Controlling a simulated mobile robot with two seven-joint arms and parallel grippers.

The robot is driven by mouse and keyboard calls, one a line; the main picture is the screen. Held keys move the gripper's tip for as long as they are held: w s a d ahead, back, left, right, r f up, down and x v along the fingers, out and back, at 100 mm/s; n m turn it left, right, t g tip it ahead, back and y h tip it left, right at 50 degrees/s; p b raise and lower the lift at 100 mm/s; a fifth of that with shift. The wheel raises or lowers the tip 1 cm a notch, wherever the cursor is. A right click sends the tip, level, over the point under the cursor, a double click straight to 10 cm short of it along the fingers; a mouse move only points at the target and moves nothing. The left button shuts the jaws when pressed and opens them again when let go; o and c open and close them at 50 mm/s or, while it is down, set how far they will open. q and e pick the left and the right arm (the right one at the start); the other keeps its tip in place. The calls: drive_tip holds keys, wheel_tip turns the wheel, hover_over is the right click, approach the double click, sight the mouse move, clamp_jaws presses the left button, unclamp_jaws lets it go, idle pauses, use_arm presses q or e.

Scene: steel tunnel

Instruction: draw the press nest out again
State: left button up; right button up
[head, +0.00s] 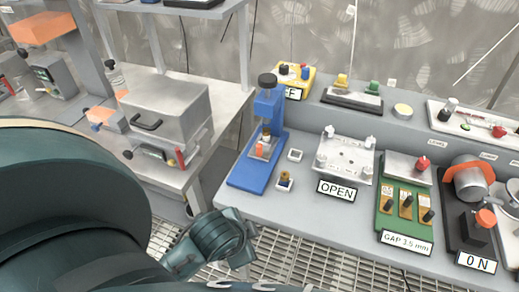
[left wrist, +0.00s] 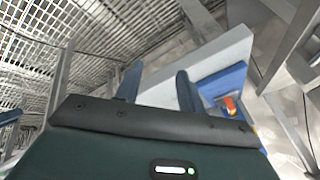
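The blue press (head: 268,108) stands upright on the grey bench, its long blue base (head: 248,176) reaching toward the front edge. The press nest (head: 258,153), a small pale block, sits on that base under the ram, with an orange part at it. The press's blue base (left wrist: 222,82) and an orange-red part (left wrist: 232,106) show in the left wrist view. My left gripper (left wrist: 157,78) has its two fingers apart with nothing between them; the press is to the right of them. My right gripper is not in view.
Right of the press are small square holders (head: 295,155), a white fixture plate (head: 345,160) by an OPEN sign, and a green gauge board (head: 405,205). A grey box (head: 165,105) with a handle stands on the left bench. Grating floor lies in front.

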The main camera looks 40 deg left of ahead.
use_arm(q)
drive_tip(key=w+a+r+m+t+y, duration=0.25)
drive_tip(key=w+a+m+y, duration=0.2)
drive_tip(key=w+m, duration=0.6)
drive_tip(key=m+t, duration=0.4)
drive_tip(key=m, duration=0.9)
approach(259, 148)
drive_tip(key=shift+y, duration=0.55)
drive_tip(key=x, duration=1.1)
drive_tip(key=shift+w+d+f+b, duration=0.1)
drive_tip(key=shift+d+f+b, duration=0.2)
drive_tip(key=shift+b, duration=0.1)
clamp_jaws()
